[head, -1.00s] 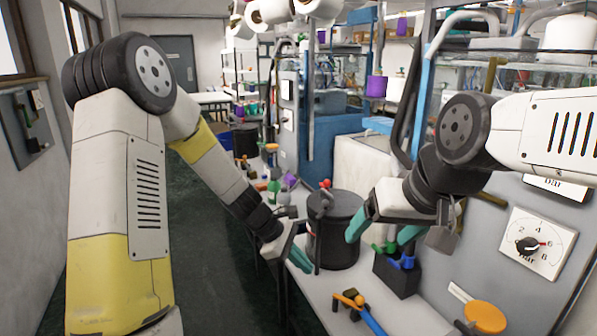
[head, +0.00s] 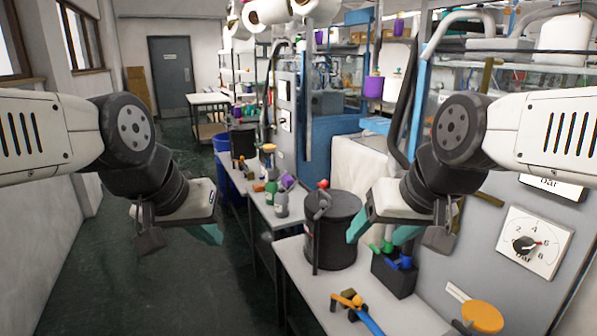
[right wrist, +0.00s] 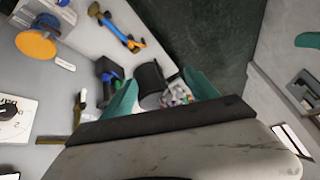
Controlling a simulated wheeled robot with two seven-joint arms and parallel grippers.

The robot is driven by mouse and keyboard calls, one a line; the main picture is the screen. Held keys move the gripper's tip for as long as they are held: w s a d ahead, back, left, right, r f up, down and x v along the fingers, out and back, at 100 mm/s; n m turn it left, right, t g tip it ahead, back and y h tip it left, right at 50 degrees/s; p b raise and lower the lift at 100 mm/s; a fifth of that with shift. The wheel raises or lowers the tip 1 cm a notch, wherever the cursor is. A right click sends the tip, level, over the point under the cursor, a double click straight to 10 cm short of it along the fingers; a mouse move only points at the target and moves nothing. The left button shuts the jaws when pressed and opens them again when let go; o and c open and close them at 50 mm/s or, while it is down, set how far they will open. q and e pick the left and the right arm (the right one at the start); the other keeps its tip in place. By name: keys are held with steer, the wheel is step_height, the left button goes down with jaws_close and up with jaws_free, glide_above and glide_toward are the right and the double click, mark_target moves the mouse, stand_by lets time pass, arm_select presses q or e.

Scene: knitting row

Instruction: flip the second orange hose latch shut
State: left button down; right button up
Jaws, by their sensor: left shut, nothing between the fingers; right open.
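An orange latch-like fitting with a blue handle (head: 350,300) lies on the grey bench at the lower middle; the right wrist view also shows this fitting (right wrist: 103,16) near the top. A round orange piece (head: 484,316) sits at the lower right, and this piece is at upper left in the right wrist view (right wrist: 36,43). I cannot tell which is the second hose latch, or whether any is shut. My left gripper (head: 207,233) is shut and empty, over the floor left of the bench. My right gripper (head: 381,231) is open and empty, above the bench right of the black pot.
The black pot (head: 332,232) stands on the bench, with a dark box (head: 396,275) holding green and blue handles beside it. A dial panel (head: 536,243) is on the right. Small bottles stand on the bench behind. The floor at left is clear.

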steer(key=shift+w, duration=0.1)
steer(key=c, duration=0.7)
steer(key=shift+w+f+n+g, duration=0.2)
steer(key=shift+w+n+g, duration=0.15)
steer(key=shift+w, duration=0.2)
steer(key=shift+w+f+n+g, duration=0.25)
steer(key=shift+w+n, duration=0.1)
steer(key=shift+w, duration=0.15)
jaws_close()
steer(key=w+a+f+n+g+h, duration=0.35)
steer(key=w+f+n, duration=0.45)
steer(key=w, duration=0.5)
steer(key=w+a+f+n+g+h, duration=0.1)
steer(key=w+a+f+n+h, duration=0.15)
steer(key=f, duration=0.45)
steer(key=w+a+f+n+h, duration=0.1)
steer(key=w+f+n+h, duration=0.15)
steer(key=f, duration=0.45)
steer(key=w+a+f+n+g+h, duration=0.1)
steer(key=w+a+f+n+h, duration=0.15)
steer(key=f, duration=0.45)
steer(key=d+f+y, duration=0.1)
steer(key=d+f, duration=0.8)
steer(key=d, duration=0.1)
steer(key=shift+w+d+f, duration=0.15)
steer(key=shift+w+d, duration=0.05)
steer(key=shift+w, duration=0.1)
